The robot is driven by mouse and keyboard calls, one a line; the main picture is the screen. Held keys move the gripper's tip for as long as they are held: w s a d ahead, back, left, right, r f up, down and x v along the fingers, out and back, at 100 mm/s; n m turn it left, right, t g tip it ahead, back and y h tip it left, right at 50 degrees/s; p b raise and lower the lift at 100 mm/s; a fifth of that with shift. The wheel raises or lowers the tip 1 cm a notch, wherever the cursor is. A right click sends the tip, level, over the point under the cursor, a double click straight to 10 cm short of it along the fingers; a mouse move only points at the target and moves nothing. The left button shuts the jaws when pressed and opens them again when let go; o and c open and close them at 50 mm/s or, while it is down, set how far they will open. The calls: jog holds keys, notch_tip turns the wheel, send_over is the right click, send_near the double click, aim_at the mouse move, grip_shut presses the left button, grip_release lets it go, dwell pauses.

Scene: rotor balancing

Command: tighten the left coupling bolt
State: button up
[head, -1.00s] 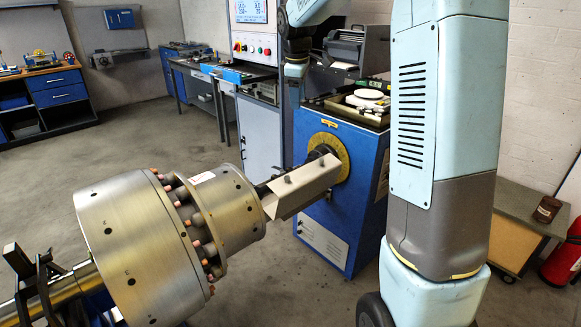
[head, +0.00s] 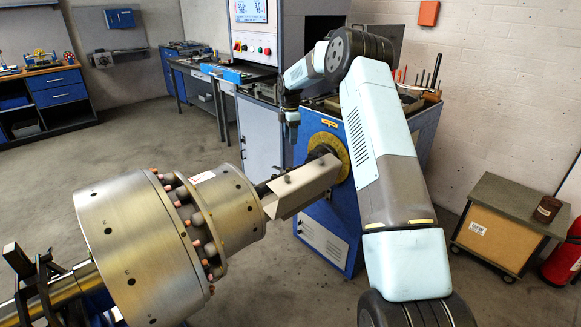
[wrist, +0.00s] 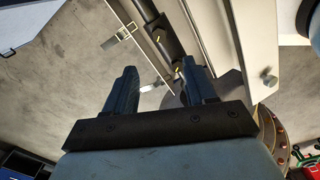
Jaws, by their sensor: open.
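The large metal rotor (head: 150,250) lies at lower left in the head view. A beige cover (head: 304,186) extends from it toward the round yellow dial plate (head: 329,146) on the blue machine. In the wrist view, a dark shaft part with small yellow marks (wrist: 160,38), likely the coupling, runs beside the beige cover (wrist: 213,45). I cannot make out which mark is the left coupling bolt.
A control panel (head: 252,46) stands behind. Upright tools (head: 425,78) stand in a holder on the blue machine. A low cabinet (head: 503,230) and a red extinguisher (head: 563,258) are at right. The floor between rotor and left workbench (head: 50,90) is clear.

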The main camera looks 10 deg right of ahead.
aim_at(290, 168)
jog(key=f, duration=1.4)
jog(key=shift+w+d+f, duration=0.1)
jog(key=shift+w+f, duration=0.1)
jog(key=shift+f, duration=0.15)
jog(key=shift+c, duration=0.2)
grip_shut()
